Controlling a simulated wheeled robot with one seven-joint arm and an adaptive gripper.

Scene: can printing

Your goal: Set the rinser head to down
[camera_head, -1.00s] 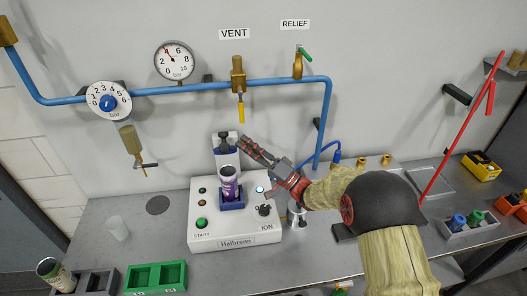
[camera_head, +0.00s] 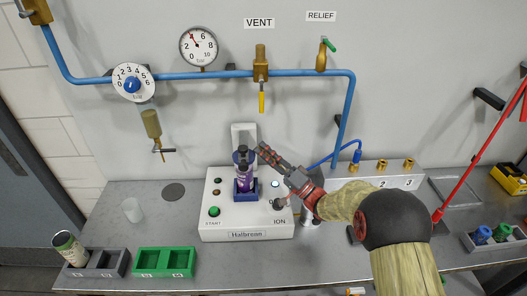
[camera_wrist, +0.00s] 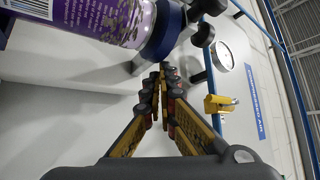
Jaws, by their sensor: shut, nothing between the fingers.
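The Halbronn rinser (camera_head: 247,232) is a white box on the bench. Its white upright (camera_head: 243,131) stands behind a purple can (camera_head: 245,172) in a blue holder (camera_head: 246,191). The dark rinser head (camera_head: 243,155) is low, over the can's top and apparently touching it. In the wrist view the purple can (camera_wrist: 95,22) lies sideways, with the blue and dark head (camera_wrist: 175,28) at its end. My gripper (camera_head: 262,149) is shut and empty, just right of the head. Its fingertips also show in the wrist view (camera_wrist: 162,75), below the head.
A blue pipe (camera_head: 205,75) with a gauge (camera_head: 199,46), a dial (camera_head: 133,83) and the vent valve (camera_head: 261,62) runs along the wall above. A green tray (camera_head: 164,274), a grey rack (camera_head: 95,274) and a clear cup (camera_head: 132,209) stand left.

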